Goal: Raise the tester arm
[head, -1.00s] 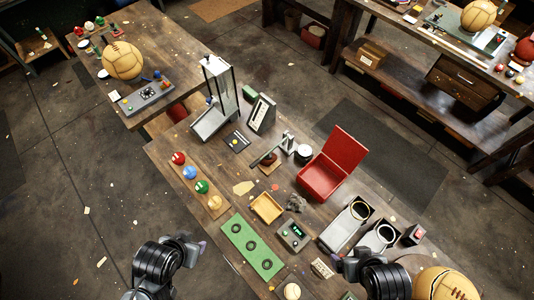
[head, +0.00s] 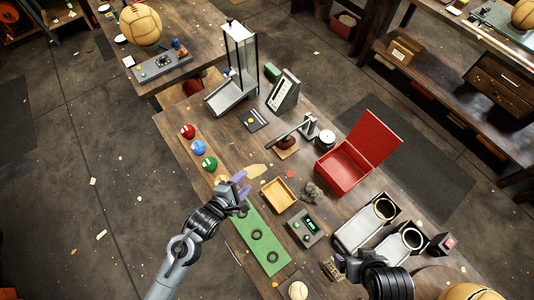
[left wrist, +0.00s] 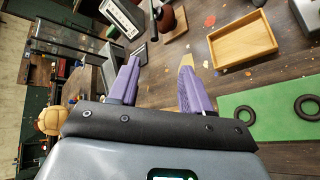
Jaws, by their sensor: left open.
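The tester (head: 309,127) stands mid-bench in the head view, with a small grey post. Its arm (head: 291,132) slants down to the left, low over a dark red-brown piece on a wooden base (head: 288,153). I cannot tell whether the arm touches that piece. The tester partly shows at the top of the left wrist view, with the red-brown piece (left wrist: 167,20) beyond the fingers. My left gripper (head: 243,185) is open and empty, above the bench to the lower left of the tester. Its purple fingers (left wrist: 159,70) are spread. My right gripper (head: 343,264) is at the lower right, its fingers unclear.
A yellow tray (head: 279,195) and green mat (head: 262,242) lie near my left gripper. Coloured balls (head: 196,147) line the left edge. An open red box (head: 343,170) stands right of the tester, a white round container (head: 325,138) between them. A tall frame (head: 240,60) stands behind.

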